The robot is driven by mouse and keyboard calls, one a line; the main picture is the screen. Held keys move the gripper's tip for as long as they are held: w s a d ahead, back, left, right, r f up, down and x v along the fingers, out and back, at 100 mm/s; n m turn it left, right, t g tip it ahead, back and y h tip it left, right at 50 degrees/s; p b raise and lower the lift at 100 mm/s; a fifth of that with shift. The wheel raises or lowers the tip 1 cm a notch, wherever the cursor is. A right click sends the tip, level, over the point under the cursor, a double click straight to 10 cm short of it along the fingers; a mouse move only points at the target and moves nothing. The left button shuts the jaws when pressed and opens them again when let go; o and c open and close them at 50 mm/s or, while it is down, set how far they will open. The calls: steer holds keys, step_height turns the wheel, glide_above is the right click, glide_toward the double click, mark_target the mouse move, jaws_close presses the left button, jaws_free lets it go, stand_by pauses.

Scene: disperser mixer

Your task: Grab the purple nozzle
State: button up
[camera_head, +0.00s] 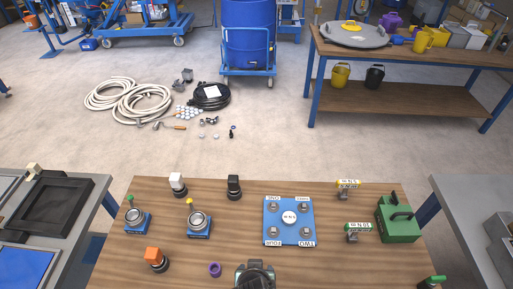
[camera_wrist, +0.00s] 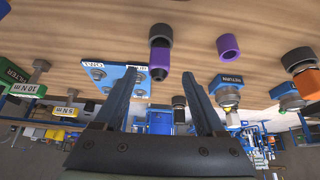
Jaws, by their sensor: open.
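The purple nozzle (camera_wrist: 160,56) stands on the wooden table in the wrist view, with a dark grey base and a narrow dark tip. In the head view it cannot be made out; my gripper probably covers it. My gripper (camera_wrist: 160,74) is open and empty. In the wrist view its two fingers lie left and right of the nozzle's tip end, with gaps on both sides. The exact distance to the nozzle is hard to tell. In the head view my gripper (camera_head: 255,275) is at the table's front edge. A separate purple ring (camera_wrist: 228,47) stands beside the nozzle, also in the head view (camera_head: 215,269).
An orange nozzle (camera_head: 155,258) stands left of the ring. A blue plate (camera_head: 289,221) with bolts lies behind my gripper. White (camera_head: 178,185) and black (camera_head: 234,187) nozzles, two valves and a green box (camera_head: 398,220) stand farther out. The table (camera_head: 340,265) is clear right of my gripper.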

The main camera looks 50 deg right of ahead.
steer(key=shift+p+x, duration=0.35)
steer(key=shift+x, duration=2.4)
steer(key=shift+d, duration=0.1)
jaws_close()
